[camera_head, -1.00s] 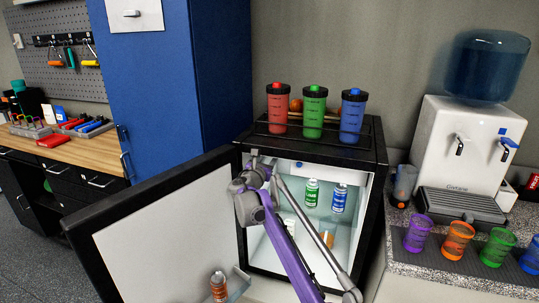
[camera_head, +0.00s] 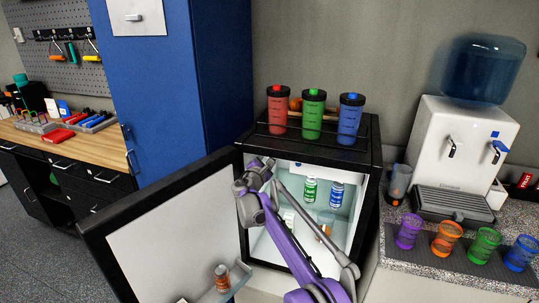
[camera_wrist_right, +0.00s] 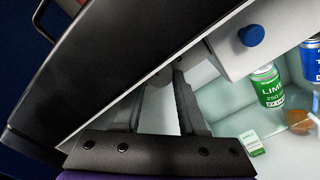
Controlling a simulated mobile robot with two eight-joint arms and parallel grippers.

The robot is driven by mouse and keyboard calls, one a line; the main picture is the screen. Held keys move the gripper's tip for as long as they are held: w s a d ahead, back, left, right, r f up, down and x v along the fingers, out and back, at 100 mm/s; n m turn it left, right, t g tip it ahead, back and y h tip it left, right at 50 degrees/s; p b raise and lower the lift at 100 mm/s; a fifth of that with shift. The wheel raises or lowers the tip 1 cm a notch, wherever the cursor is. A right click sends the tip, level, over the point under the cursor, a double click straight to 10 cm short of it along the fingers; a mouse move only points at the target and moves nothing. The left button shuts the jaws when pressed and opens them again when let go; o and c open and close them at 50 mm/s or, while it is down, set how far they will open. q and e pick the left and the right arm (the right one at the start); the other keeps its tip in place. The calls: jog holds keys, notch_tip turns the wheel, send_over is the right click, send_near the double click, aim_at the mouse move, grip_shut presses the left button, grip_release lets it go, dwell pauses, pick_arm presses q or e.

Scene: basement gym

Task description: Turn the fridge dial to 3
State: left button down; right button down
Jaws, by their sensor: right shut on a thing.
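The fridge (camera_head: 375,160) stands open, with its door (camera_head: 165,235) swung out to the left. The blue dial (camera_wrist_right: 251,35) sits on a white box (camera_wrist_right: 240,58) inside the fridge, at the top. My right gripper (camera_head: 262,166) is at the fridge's upper left front corner and also shows in the wrist view (camera_wrist_right: 163,80). Its fingers are to the left of the dial, apart from it. They seem shut on the fridge's front edge, but the contact is hard to make out. The dial's number marks cannot be read. My left gripper is not in view.
A green can (camera_wrist_right: 268,86) and a blue can (camera_wrist_right: 312,60) stand inside the fridge. Three bottles, including a green one (camera_head: 313,115), stand on top. A can (camera_head: 222,277) is in the door shelf. A water dispenser (camera_head: 465,150) and several cups are to the right.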

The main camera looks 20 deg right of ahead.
dwell(0.4)
jog(key=shift+c, duration=2.3)
grip_release()
jog(key=shift+d, duration=0.1)
jog(key=b+v, duration=0.1)
jog(key=v, duration=0.9)
jog(key=shift+s+a, duration=0.3)
